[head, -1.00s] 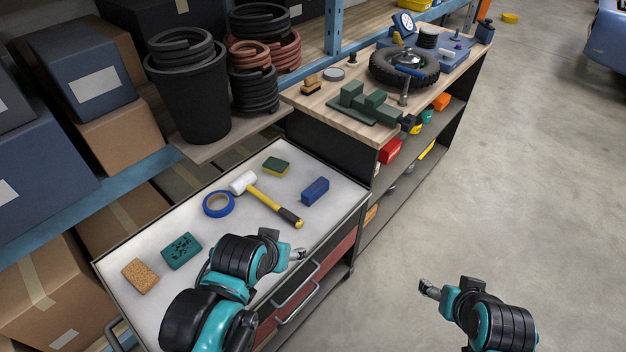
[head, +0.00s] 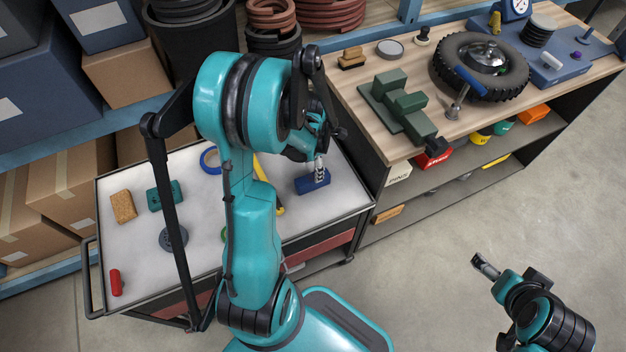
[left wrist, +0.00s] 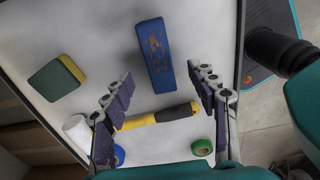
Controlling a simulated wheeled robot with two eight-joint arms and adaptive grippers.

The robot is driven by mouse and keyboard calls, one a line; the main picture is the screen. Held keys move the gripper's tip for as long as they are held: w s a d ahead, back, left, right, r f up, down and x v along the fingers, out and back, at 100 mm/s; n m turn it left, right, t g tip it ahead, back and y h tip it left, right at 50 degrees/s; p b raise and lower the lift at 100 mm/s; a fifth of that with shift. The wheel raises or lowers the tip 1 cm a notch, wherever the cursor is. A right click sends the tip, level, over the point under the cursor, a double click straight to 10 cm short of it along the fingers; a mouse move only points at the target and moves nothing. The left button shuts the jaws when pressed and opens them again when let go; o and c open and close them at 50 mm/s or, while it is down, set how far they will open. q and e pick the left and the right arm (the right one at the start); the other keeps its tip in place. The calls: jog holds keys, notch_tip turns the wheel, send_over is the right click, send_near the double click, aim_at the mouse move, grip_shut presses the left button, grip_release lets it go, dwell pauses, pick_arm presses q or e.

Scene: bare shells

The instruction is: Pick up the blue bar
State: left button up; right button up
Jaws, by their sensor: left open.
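The blue bar (head: 312,181) lies on the white top of the cart (head: 140,245), near its right edge. My left gripper (head: 320,168) is above the bar in the head view and hides part of it. In the left wrist view the blue bar (left wrist: 154,57) lies ahead of the open left gripper (left wrist: 160,98), between the lines of its two fingers, with nothing held. A yellow-handled hammer (left wrist: 155,118) lies between the fingers lower in that view. My right gripper (head: 484,264) is at the lower right over the floor, away from the cart; its jaw opening is too small to tell.
Next to the bar is a green and yellow sponge (left wrist: 57,79). Blue tape (head: 209,160), a cork block (head: 123,206), a teal sponge (head: 164,196) and a red cylinder (head: 116,282) are also on the cart. A wooden bench (head: 352,85) stands close to its right.

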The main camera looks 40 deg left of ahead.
aim_at(312, 178)
pick_arm(q)
notch_tip(312, 178, down, 2)
jog(key=shift+s+f+b, duration=0.1)
jog(key=shift+b, duration=0.3)
notch_tip(312, 178, down, 6)
jog(key=b, duration=0.2)
jog(key=shift+a+r+b, duration=0.15)
jog(key=shift+r+b, duration=0.05)
jog(key=shift+b, duration=0.2)
jog(key=shift+r, duration=0.15)
grip_shut()
